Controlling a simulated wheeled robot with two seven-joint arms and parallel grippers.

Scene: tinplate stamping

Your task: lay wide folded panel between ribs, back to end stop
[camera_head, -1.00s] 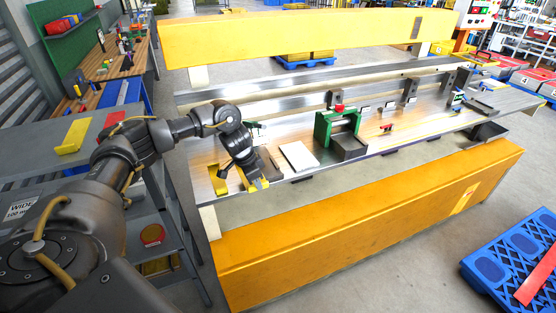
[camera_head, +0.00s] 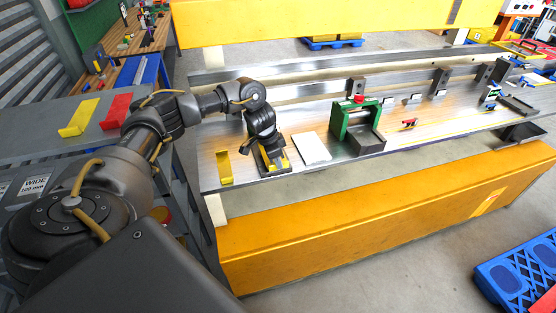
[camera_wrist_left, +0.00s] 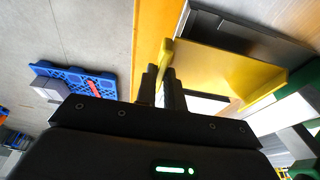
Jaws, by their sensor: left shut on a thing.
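My left gripper (camera_head: 268,160) is low over the left end of the steel bench (camera_head: 203,151), shut on a yellow folded panel (camera_head: 286,163). In the left wrist view the fingers (camera_wrist_left: 161,86) pinch the upright lip of this panel (camera_wrist_left: 230,66), and its flat face spreads to the right. I cannot tell whether it touches the bench. A second yellow folded piece (camera_head: 224,168) stands on the bench to the left. The label "WIDE 100 mm" (camera_head: 35,186) is on the grey rack at left. I cannot make out the ribs or the end stop. My right gripper is not in view.
A white plate (camera_head: 311,148) and a green fixture with a red knob (camera_head: 342,119) stand just right of the gripper. A yellow panel (camera_head: 78,118) and a red panel (camera_head: 117,110) lie on the grey rack top. A blue pallet (camera_head: 510,278) is on the floor.

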